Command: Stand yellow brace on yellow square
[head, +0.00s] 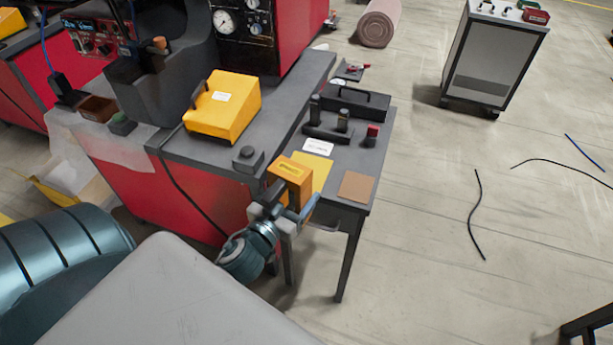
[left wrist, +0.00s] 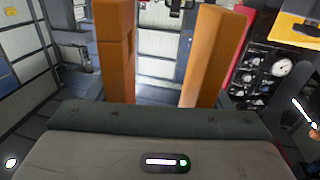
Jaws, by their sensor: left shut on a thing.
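The yellow brace (head: 291,171), an orange-yellow block-like part with a dark label, is upright in my left gripper (head: 289,206) at the front left of the small grey table. My left gripper is shut on its lower part. The yellow square (head: 322,165) lies flat on that table, just right of and behind the brace, which hides part of it. I cannot tell whether the brace touches the table. The left wrist view shows two orange bars rising beyond the gripper body; I cannot tell whether they belong to the brace. My right gripper is not in view.
A brown square (head: 356,187) lies right of the yellow square. A yellow box (head: 224,105) and a button box (head: 248,159) are on the left bench.

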